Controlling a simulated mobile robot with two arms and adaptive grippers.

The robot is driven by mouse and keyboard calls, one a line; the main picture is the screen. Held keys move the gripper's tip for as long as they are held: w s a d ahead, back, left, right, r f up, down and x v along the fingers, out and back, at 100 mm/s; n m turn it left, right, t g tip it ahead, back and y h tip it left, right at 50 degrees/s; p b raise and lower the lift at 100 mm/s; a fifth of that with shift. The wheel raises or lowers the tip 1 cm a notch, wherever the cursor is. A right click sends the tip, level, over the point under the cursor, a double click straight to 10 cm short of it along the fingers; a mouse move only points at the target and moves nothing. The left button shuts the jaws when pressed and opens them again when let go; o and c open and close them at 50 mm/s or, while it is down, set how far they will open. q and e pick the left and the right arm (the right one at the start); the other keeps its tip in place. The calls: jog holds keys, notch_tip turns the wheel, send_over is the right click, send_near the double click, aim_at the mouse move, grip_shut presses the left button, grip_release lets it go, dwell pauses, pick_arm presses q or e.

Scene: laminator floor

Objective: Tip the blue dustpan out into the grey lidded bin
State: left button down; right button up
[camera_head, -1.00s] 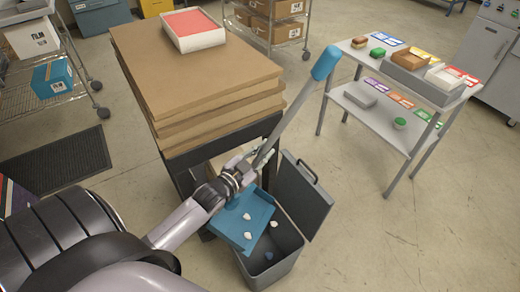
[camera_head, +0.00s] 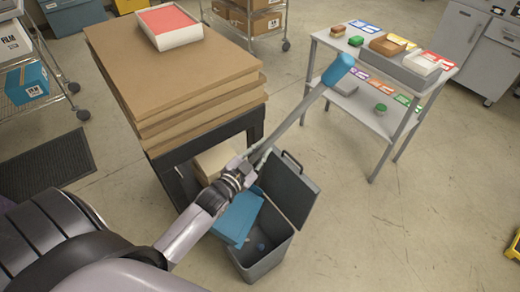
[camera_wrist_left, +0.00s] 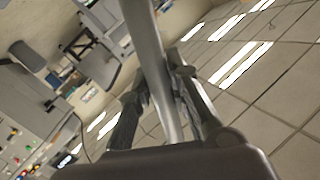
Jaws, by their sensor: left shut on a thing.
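The blue dustpan (camera_head: 237,217) has a long grey handle ending in a blue grip (camera_head: 338,69). My left gripper (camera_head: 250,168) is shut on the handle just above the pan; the wrist view shows both fingers (camera_wrist_left: 163,95) around the grey shaft. The pan is tilted over the left side of the open grey bin (camera_head: 262,268), and no pieces show on its visible face. The bin's lid (camera_head: 288,193) stands open at the back. A small blue piece (camera_head: 260,247) shows inside the bin; the rest of its inside is partly hidden. My right gripper is out of view.
A stack of brown boards (camera_head: 190,85) on a dark stand, with a white tray (camera_head: 172,32) on top, is close behind the bin. A two-tier grey table (camera_head: 375,115) stands at the right. The floor right of the bin is clear. A yellow object (camera_head: 514,246) shows at the right edge.

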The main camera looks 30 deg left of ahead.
pick_arm(q)
jog(key=shift+a+r, duration=0.1)
jog(key=shift+r, duration=0.05)
jog(key=shift+n, duration=0.5)
jog(key=shift+s+a+r, duration=0.1)
jog(key=shift+s+a, duration=0.05)
jog(key=shift+a, duration=1.2)
jog(key=shift+s+a+r, duration=0.1)
jog(key=shift+s+a, duration=0.05)
jog(key=shift+a, duration=1.15)
jog(key=shift+n, duration=0.5)
jog(key=shift+s+a+r, duration=0.1)
jog(key=shift+s+a, duration=0.1)
jog(key=shift+a, duration=1.1)
jog(key=shift+s+a+r, duration=0.1)
jog(key=shift+s+a, duration=0.05)
jog(key=shift+a, duration=1.1)
jog(key=s+a+f+n+b, duration=0.1)
jog(key=a+n+b, duration=0.1)
jog(key=a, duration=0.8)
jog(key=shift+a+t+h+b, duration=0.15)
jog(key=shift+t+h+b, duration=0.2)
jog(key=shift+b, duration=0.3)
jog(key=shift+s+f, duration=0.1)
jog(key=shift+s, duration=0.05)
